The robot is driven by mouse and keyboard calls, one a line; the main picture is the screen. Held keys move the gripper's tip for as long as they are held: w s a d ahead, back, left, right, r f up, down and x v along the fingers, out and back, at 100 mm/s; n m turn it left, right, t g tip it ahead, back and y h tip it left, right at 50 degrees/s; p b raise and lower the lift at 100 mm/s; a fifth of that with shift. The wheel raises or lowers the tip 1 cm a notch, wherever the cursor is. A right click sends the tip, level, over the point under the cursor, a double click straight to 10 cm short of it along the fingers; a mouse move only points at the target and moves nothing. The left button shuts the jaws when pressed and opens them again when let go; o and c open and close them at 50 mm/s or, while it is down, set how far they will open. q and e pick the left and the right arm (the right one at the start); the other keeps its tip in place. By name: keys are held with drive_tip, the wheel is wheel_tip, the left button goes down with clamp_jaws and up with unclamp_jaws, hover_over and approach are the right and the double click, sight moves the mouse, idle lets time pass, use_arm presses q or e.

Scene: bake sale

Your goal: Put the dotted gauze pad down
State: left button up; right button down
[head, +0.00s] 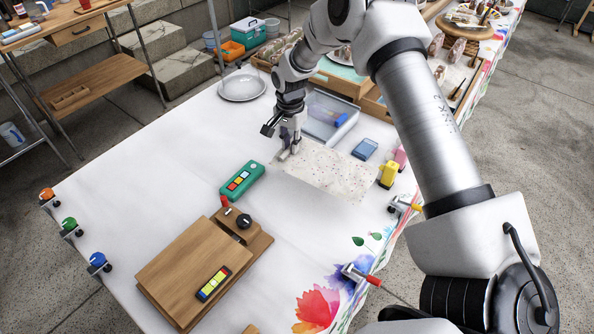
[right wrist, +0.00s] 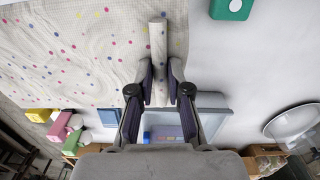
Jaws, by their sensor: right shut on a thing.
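The dotted gauze pad (head: 328,170) is a pale sheet with small coloured specks, spread out flat over the right part of the white table. It fills the upper left of the right wrist view (right wrist: 75,60). My right gripper (head: 288,152) is at the pad's left edge in the head view. Its fingers (right wrist: 159,85) are shut on a narrow pale strip along that edge. I cannot tell whether the pad touches the tabletop or hangs just above it. My left gripper is not in view.
A green box with coloured buttons (head: 242,181) lies left of the pad. A clear tray (head: 325,116) stands behind it, with a blue block (head: 365,149) nearby. Yellow (head: 388,175) and pink blocks stand right. A wooden board (head: 190,262) lies in front.

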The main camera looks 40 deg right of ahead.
drive_tip(key=shift+d+f+m, duration=0.6)
drive_tip(key=shift+d+f, duration=0.1)
drive_tip(key=shift+f, duration=0.25)
wheel_tip(320, 180, down, 9)
drive_tip(key=shift+r+p, duration=0.1)
drive_tip(key=shift+p, duration=0.35)
drive_tip(key=c, duration=1.1)
unclamp_jaws()
wheel_tip(320, 180, up, 12)
drive_tip(key=shift+b, duration=0.65)
